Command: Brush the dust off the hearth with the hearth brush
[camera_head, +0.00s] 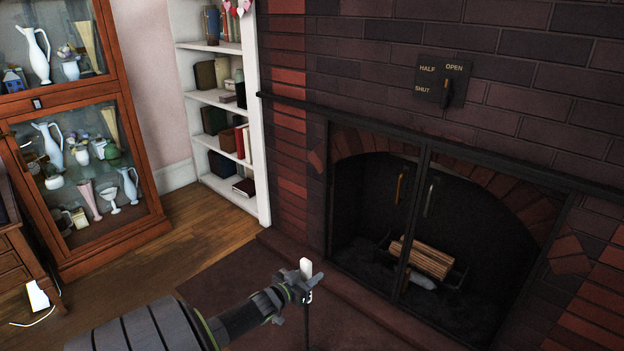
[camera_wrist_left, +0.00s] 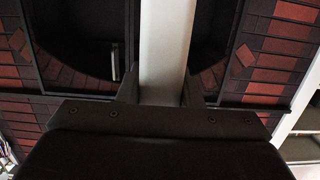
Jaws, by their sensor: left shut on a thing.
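My left gripper (camera_head: 305,287) is shut on an upright pale handle (camera_head: 306,266), which I take to be the hearth brush's. A thin dark shaft runs down below the fingers to the picture's lower edge; no bristles show. In the left wrist view the pale handle (camera_wrist_left: 166,45) stands between the two fingers. The dark reddish hearth (camera_head: 225,282) lies in front of the fireplace, partly behind my left arm. I cannot make out dust on it. My right gripper is not in view.
The brick fireplace has dark-framed glass doors with logs (camera_head: 427,260) behind them. A damper plate (camera_head: 442,82) is on the bricks above. A white bookcase (camera_head: 250,150) and a glass-fronted curio cabinet (camera_head: 150,165) stand at left. Wooden floor (camera_head: 195,235) between them is clear.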

